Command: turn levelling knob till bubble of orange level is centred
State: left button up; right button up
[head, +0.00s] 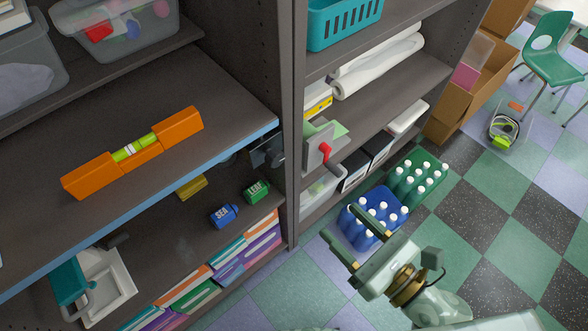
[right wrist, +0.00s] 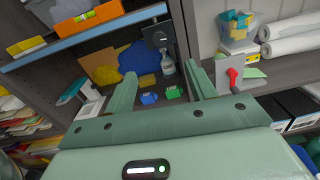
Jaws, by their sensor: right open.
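The orange level (head: 97,178) lies on the upper shelf at the left, slanting up to the right; its end also shows in the right wrist view (right wrist: 104,12). Its yellow-green vial (head: 123,154) has a pale patch near the middle; the bubble's exact place is too small to tell. A dark plate with a small round part (head: 267,151), possibly the levelling knob, sits at the shelf's right end. It also shows in the right wrist view (right wrist: 158,36). My right gripper (head: 341,223) is open and empty, lower right of the plate and apart from it. My left gripper is out of view.
A grey device with a red handle (head: 325,150) stands right of the shelf upright (head: 292,110). Blue (head: 222,217) and green (head: 256,192) small boxes sit on the lower shelf. Blue (head: 378,215) and green (head: 420,180) bottle crates stand on the floor near my right gripper.

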jog(key=n, duration=0.1)
jog(key=p, duration=0.3)
send_near(279, 161)
jog(key=p+x, duration=0.1)
jog(key=x, duration=0.6)
jog(key=shift+r, duration=0.1)
jog(key=shift+w+a, duration=0.4)
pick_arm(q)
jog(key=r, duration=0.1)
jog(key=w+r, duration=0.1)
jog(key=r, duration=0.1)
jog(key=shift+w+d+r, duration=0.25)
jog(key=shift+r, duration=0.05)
pick_arm(e)
jog(key=c, duration=1)
